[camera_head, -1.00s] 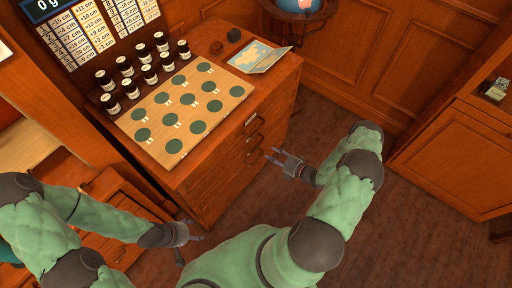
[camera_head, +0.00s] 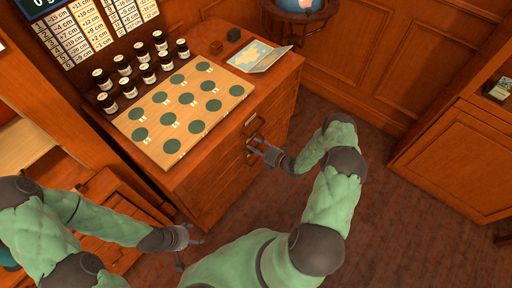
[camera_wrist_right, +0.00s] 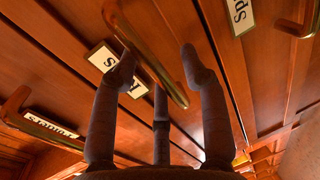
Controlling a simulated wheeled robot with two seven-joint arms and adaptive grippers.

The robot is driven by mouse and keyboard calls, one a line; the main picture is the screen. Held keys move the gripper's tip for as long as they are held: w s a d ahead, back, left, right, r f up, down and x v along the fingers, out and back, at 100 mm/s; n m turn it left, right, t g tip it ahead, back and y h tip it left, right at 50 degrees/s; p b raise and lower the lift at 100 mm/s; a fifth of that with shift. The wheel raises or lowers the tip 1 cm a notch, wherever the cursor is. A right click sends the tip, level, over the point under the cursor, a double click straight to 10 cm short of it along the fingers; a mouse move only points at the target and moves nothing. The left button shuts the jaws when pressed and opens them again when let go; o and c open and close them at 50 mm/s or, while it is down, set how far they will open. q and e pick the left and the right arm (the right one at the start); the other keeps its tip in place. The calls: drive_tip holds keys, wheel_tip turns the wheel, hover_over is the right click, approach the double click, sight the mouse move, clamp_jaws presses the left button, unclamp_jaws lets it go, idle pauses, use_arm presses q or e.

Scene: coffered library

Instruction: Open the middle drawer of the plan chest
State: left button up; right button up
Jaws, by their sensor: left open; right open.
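The plan chest (camera_head: 215,190) is a wooden cabinet, and its drawers look shut. My right gripper (camera_head: 258,147) is at its front, by the drawer handles. In the right wrist view my right gripper (camera_wrist_right: 160,75) is open. The middle bar handle (camera_wrist_right: 150,50) of three in view crosses the gap between its fingers; I cannot tell whether they touch it. A label (camera_wrist_right: 118,70), partly hidden by a finger, sits beside this handle. My left gripper (camera_head: 185,240) is open and empty, low in front of the chest's left end.
Other handles show to the left (camera_wrist_right: 40,128) and right (camera_wrist_right: 298,28) in the wrist view. On the chest top are a board with green discs (camera_head: 185,112), several dark jars (camera_head: 143,70) and an open booklet (camera_head: 262,56). A cabinet (camera_head: 455,160) stands at right, with bare floor between.

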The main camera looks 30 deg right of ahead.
clamp_jaws()
drive_tip(key=shift+s, duration=0.1)
